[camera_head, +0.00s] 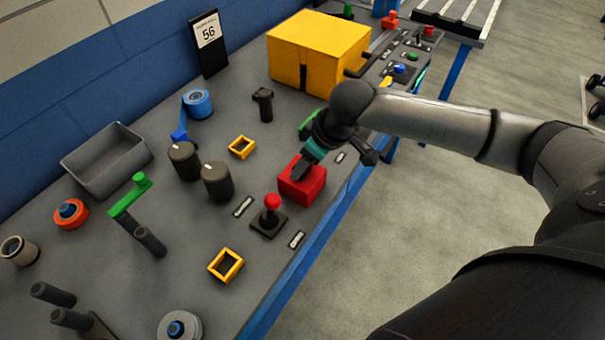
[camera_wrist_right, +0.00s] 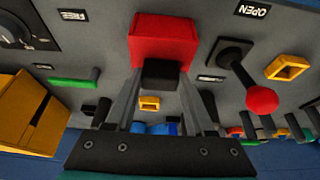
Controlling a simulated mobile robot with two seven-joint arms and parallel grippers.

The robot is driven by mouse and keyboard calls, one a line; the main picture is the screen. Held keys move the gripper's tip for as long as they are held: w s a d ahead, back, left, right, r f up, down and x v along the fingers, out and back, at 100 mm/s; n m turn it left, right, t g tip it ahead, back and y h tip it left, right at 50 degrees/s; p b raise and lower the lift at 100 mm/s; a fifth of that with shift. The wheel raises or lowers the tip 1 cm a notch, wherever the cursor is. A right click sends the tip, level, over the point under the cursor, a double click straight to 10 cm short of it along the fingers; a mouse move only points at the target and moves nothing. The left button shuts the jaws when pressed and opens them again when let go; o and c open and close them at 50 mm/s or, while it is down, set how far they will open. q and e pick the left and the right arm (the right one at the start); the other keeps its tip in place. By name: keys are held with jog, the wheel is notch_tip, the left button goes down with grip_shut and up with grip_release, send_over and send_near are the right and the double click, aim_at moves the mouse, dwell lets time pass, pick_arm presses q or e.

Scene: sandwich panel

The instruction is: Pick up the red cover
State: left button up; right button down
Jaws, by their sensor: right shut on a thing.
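The red cover (camera_head: 303,184) is a red block-like piece near the panel's right edge, beside the red-knobbed joystick. In the right wrist view the cover (camera_wrist_right: 164,38) fills the top middle, with a dark block (camera_wrist_right: 160,74) on its near side. My right gripper (camera_head: 301,168) is right at the cover. In the wrist view its two fingers (camera_wrist_right: 160,80) close on either side of the dark block, shut on the cover. I cannot tell whether the cover touches the panel. My left gripper is not in view.
The joystick (camera_head: 271,203) stands close by on the left. A yellow box (camera_head: 318,45) stands farther back. Dark knobs (camera_head: 217,182), yellow frames (camera_head: 226,265), a green-handled crank (camera_head: 130,195) and a grey bin (camera_head: 105,160) occupy the panel. Open floor (camera_head: 400,230) lies to the right.

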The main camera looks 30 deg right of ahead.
notch_tip(320, 180, up, 20)
jog(key=p, duration=0.4)
dwell(0.7)
